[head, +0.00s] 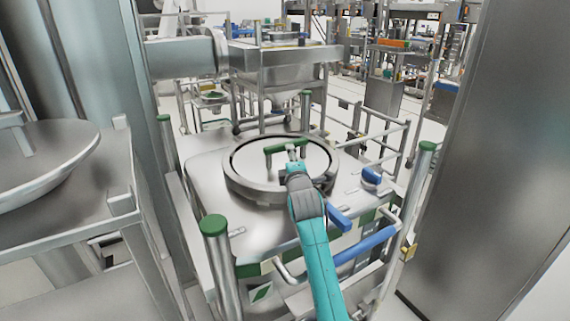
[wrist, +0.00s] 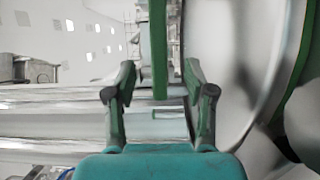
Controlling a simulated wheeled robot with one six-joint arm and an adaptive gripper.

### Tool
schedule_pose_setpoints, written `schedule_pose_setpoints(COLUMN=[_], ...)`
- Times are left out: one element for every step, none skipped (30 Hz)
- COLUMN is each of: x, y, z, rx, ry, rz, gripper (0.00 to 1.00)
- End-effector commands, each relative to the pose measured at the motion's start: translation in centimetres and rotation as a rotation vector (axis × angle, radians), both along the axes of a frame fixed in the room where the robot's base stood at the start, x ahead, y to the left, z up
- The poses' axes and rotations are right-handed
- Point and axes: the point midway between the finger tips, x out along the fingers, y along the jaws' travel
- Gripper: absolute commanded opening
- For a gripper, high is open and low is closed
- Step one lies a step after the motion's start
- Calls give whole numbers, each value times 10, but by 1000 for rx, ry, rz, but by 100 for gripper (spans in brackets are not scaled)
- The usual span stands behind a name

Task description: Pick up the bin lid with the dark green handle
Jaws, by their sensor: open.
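The round steel bin lid (head: 255,165) sits in the ring-shaped opening on top of a square steel bin. Its dark green handle (head: 272,149) is a raised bar across the lid, with its right part close behind my gripper. My gripper (head: 293,151) is over the lid, at the handle. In the wrist view my gripper (wrist: 160,78) is open, with one finger on each side of the green handle bar (wrist: 160,55). The bar shows between the fingertips, with space on both sides. I cannot tell whether the bar is fully inside the jaws.
The bin top (head: 205,180) has green-capped corner posts (head: 214,226) and a blue-handled valve (head: 371,176). Blue grips (head: 365,246) are on the near rail. A steel table with a large dish (head: 40,165) stands left. A tall steel panel (head: 500,150) stands right.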

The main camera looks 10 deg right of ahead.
Motion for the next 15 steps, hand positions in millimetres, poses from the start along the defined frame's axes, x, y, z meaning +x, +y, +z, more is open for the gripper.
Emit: schedule_pose_setpoints(x=[9, 13, 18, 22, 25, 29, 31, 32, 34, 35, 36, 39, 41, 44, 49], y=[-1, -1, -2, -2, -2, -2, -3, -3, -3, -3, -3, -3, -3, -3, -3], z=[1, 1, 1, 1, 1, 0, 1, 1, 1, 0, 0, 1, 1, 1, 2], rx=[0, 0, 0, 0, 0, 0, 0, 0, 0, 0, 0, 0, 0, 0, 0], ry=[0, 1, 0, 0, 0, 1, 0, 0, 0, 0, 0, 0, -1, 0, 0], rz=[-1, -1, -1, -1, -1, -1, -1, 0, 0, 0, 0, 0, 0, 0, 0], gripper=[54, 54, 54, 54, 54, 54, 54, 54, 54, 54, 54, 54, 54, 54, 54])
